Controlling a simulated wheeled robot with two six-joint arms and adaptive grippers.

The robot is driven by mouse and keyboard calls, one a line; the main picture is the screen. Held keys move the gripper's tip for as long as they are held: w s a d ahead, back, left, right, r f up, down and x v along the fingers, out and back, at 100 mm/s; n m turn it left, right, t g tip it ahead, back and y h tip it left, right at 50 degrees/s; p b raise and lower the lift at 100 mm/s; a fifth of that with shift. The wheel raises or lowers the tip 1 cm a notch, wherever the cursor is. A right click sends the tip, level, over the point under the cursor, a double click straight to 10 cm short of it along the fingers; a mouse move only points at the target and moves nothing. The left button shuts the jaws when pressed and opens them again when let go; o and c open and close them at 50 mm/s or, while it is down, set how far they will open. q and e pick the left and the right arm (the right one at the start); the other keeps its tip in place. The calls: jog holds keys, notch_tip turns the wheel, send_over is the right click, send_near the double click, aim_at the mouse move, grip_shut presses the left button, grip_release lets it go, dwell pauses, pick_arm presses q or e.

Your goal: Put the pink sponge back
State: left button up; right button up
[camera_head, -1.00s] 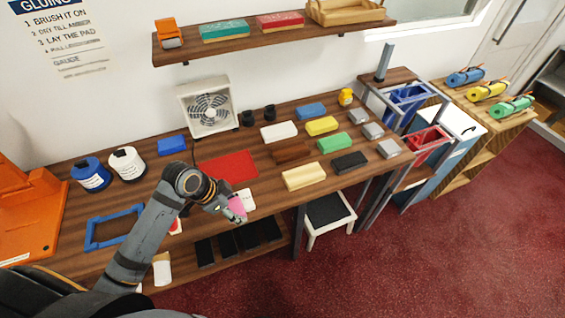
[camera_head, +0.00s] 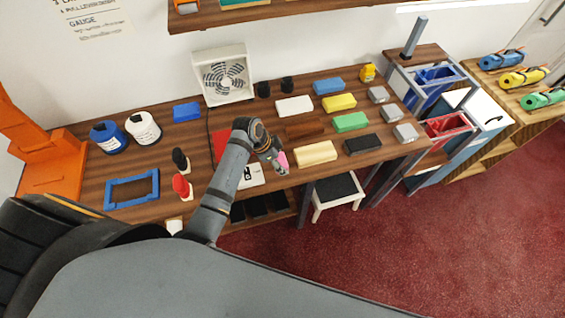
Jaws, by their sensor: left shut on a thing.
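My left gripper (camera_head: 277,166) is shut on the pink sponge (camera_head: 283,160). It holds the sponge near the front edge of the wooden counter (camera_head: 193,140), just left of the cream block (camera_head: 315,153). Much of the sponge is hidden by the gripper. I cannot tell whether the sponge touches the counter. Blocks stand in rows to the right: white (camera_head: 294,106), brown (camera_head: 304,129), blue (camera_head: 328,86), yellow (camera_head: 339,102), green (camera_head: 350,122) and black (camera_head: 362,144). My right gripper is not in view.
A red mat (camera_head: 219,144) lies partly behind my arm, with a white card (camera_head: 251,177) in front. Bottles with black (camera_head: 180,160) and red (camera_head: 182,186) tops stand left of my arm. A blue frame (camera_head: 131,189), a fan (camera_head: 224,75) and grey blocks (camera_head: 392,112) are also on the counter.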

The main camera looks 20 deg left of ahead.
aim_at(283, 165)
pick_arm(q)
jog(key=shift+w+d+f, duration=0.15)
jog(key=shift+w+f, duration=0.35)
jog(key=shift+f, duration=0.25)
notch_tip(283, 165, down, 3)
jog(key=shift+w+d+f, duration=0.1)
jog(key=shift+w+d, duration=0.05)
jog(key=shift+f, duration=0.2)
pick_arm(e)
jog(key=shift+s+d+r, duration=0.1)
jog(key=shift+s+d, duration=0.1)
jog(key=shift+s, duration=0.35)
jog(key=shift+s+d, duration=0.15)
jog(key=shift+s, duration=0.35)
pick_arm(q)
jog(key=o, duration=1.4)
jog(key=shift+o, duration=0.2)
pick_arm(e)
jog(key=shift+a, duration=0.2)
